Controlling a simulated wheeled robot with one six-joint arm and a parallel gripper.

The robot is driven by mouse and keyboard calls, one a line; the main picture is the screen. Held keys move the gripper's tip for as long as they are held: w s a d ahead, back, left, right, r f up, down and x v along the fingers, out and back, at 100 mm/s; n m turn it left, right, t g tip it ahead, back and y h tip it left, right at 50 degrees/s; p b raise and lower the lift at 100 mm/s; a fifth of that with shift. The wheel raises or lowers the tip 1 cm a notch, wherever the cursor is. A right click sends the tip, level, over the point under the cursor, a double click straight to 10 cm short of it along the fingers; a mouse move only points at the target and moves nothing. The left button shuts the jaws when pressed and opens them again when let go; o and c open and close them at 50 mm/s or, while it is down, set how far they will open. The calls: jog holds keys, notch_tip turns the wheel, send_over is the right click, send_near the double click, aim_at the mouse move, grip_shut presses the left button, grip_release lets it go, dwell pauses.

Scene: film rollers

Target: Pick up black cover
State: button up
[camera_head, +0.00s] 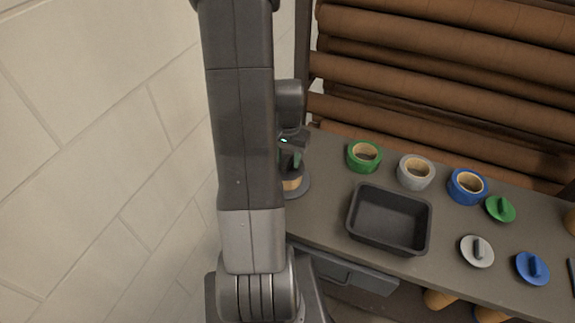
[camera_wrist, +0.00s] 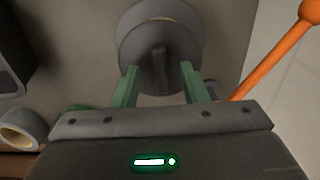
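The black cover (camera_wrist: 160,73), a dark round disc with a raised bar handle, is below my gripper in the wrist view. A paler grey round shape (camera_wrist: 140,14) shows partly behind it; I cannot tell whether they touch. My gripper (camera_wrist: 160,78) has its two green fingers apart, one on each side of the handle, with a gap to it. In the head view my gripper (camera_head: 291,160) is at the bench's left end, largely hidden by my arm. A dark round piece with a tan part (camera_head: 303,186) shows just below it.
A black tray (camera_head: 360,228) stands in mid bench (camera_head: 325,160). Green (camera_head: 357,165), grey (camera_head: 407,182) and blue (camera_head: 457,194) rolls stand behind it. Green (camera_head: 500,211), grey (camera_head: 477,252) and blue (camera_head: 532,269) covers lie right. An orange rod (camera_wrist: 275,62) is near my gripper.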

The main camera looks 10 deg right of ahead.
jog(key=shift+f, duration=0.25)
grip_shut()
jog(key=shift+r, duration=0.15)
notch_tip(320, 180, up, 10)
jog(key=f, duration=0.1)
notch_tip(320, 180, up, 6)
jog(key=p, duration=0.3)
send_over(288, 161)
jog(key=shift+s, duration=0.1)
dwell(0.8)
jog(key=shift+f, duration=0.1)
dwell(0.3)
